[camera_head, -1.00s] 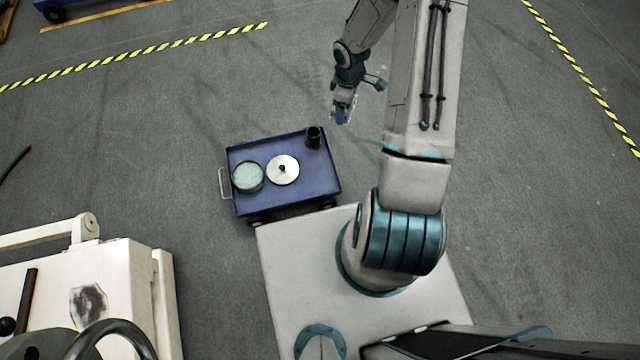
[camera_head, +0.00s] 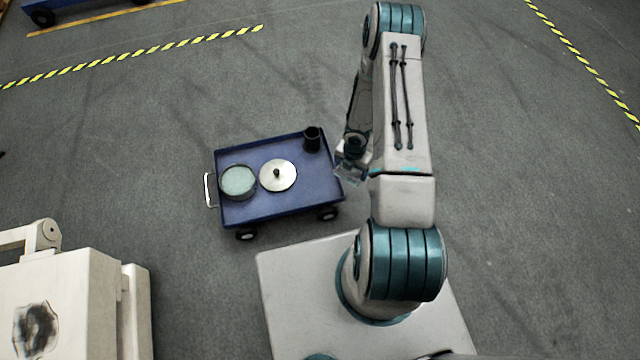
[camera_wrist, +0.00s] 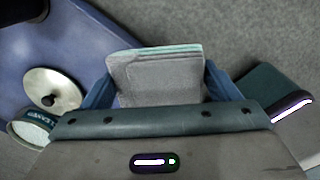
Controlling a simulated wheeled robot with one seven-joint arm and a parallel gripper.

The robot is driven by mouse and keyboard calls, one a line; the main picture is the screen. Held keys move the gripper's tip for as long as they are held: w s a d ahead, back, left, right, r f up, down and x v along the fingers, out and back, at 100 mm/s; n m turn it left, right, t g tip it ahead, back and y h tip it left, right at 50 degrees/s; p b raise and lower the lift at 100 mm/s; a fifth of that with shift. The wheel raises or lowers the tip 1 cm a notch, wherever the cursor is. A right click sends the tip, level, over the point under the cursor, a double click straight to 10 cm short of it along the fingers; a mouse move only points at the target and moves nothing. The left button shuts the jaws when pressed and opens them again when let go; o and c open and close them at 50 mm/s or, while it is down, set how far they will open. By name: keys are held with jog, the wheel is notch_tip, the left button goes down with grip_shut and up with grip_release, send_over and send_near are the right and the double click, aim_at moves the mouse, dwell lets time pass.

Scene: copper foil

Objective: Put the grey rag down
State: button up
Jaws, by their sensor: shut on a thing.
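The grey rag (camera_wrist: 158,75) is a folded grey cloth with a pale teal edge. In the wrist view it sits between the two blue fingers of my gripper (camera_wrist: 160,90), which is shut on it. In the head view my gripper (camera_head: 349,178) is just off the right side of the blue cart (camera_head: 270,208), partly hidden by my arm; the rag is hard to make out there. The wrist view shows the rag above the grey floor, beside the cart's edge (camera_wrist: 88,62).
On the cart stand a round tin with pale contents (camera_head: 238,182), a metal disc with a black knob (camera_head: 278,175) and a black cup (camera_head: 312,139). The cart's front right part is bare. A white machine (camera_head: 75,300) stands at lower left. The floor beyond the cart is clear.

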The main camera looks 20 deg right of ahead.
jog(key=b, duration=0.3)
send_over(320, 183)
notch_tip(320, 183, down, 6)
jog(key=shift+d+f, duration=0.15)
jog(key=shift+f+b, duration=1.15)
jog(key=shift+f, duration=0.75)
